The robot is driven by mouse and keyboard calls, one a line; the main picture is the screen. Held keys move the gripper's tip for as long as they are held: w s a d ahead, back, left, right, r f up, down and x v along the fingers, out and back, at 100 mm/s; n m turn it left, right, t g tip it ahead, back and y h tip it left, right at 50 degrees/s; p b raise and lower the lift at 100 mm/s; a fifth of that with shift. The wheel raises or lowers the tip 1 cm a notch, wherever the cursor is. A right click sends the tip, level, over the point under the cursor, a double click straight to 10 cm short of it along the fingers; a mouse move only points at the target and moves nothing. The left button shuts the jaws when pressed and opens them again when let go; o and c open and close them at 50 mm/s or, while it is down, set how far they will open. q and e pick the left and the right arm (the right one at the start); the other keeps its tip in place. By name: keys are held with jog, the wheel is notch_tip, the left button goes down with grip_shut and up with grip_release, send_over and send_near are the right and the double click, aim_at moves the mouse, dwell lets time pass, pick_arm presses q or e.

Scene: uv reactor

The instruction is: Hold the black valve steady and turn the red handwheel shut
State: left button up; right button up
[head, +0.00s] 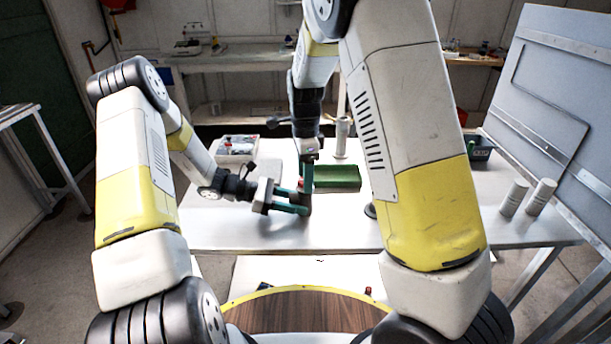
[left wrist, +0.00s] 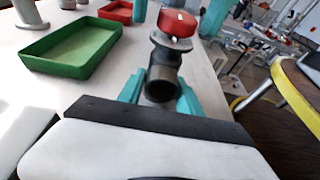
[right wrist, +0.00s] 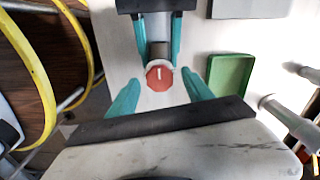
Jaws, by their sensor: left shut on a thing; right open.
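The black valve (left wrist: 162,76) sits between the teal fingers of my left gripper (left wrist: 160,92), which is shut on its dark body. The red handwheel (right wrist: 160,75) is a small round knob with a white mark, on the end of the valve; it also shows in the left wrist view (left wrist: 177,23). My right gripper (right wrist: 160,92) is open and points down from above. Its teal fingers are spread on both sides of the handwheel, with a visible gap to each. In the head view the valve is largely hidden by both grippers.
A green tray (head: 338,177) lies just beyond the grippers, and a red tray (left wrist: 116,11) shows in the left wrist view. The table's front area is clear.

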notch_tip(320, 180, up, 12)
dwell(0.5)
pick_arm(q)
jog(key=o, duration=1.1)
jog(key=shift+c, duration=0.2)
